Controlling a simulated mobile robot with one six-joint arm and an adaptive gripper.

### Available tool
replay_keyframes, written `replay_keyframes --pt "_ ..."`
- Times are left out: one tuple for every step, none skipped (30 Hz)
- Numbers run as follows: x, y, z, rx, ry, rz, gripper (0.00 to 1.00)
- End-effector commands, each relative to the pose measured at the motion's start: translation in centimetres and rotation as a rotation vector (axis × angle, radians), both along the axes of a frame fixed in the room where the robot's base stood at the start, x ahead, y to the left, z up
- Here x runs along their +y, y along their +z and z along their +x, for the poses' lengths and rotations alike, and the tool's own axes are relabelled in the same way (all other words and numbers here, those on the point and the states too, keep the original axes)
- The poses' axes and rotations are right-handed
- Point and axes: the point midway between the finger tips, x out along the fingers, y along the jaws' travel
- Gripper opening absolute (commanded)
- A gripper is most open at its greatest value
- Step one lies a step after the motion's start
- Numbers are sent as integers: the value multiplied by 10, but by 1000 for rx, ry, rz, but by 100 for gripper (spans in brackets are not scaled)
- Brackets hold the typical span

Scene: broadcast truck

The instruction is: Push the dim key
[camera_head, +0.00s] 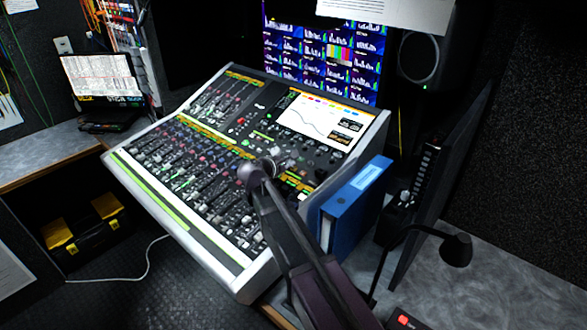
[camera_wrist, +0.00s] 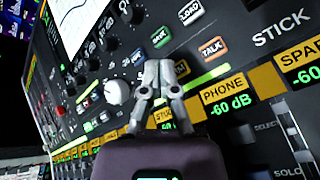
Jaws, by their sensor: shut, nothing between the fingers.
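My gripper (camera_wrist: 158,64) is shut and empty, its fingertips over the console's key area in the wrist view. In the head view my gripper (camera_head: 290,160) is over the right-middle of the mixing console (camera_head: 190,235). I cannot read a DIM label on any key. I cannot tell whether the fingertips touch the panel.
A pale knob (camera_wrist: 117,91) is left of the fingers. PHONE (camera_wrist: 222,90) and SPARE strips lie to the right. In the head view a blue binder (camera_head: 355,205), a gooseneck lamp (camera_head: 456,250) and a dark monitor stand right of the console. A speaker (camera_head: 420,60) is behind.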

Motion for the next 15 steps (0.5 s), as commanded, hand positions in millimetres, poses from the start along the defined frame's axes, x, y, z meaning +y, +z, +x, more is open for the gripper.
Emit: replay_keyframes --pt "0 0 0 0 0 0 0" --pt "0 0 0 0 0 0 0" --pt "0 0 0 0 0 0 0" --pt "0 0 0 0 0 0 0" --pt "0 0 0 0 0 0 0" --pt "0 -1 0 0 0 0 0" --pt "0 -1 0 0 0 0 0" --pt "0 -2 0 0 0 0 0" --pt "-1 -3 1 0 0 0 0" --pt "-1 -4 1 0 0 0 0" --pt "-1 -4 1 0 0 0 0" --pt "-2 -5 2 0 -1 0 0" --pt "-2 -6 2 0 -2 0 0" --pt "-3 -7 2 0 -2 0 0" --pt "-3 -8 3 0 -2 0 0"
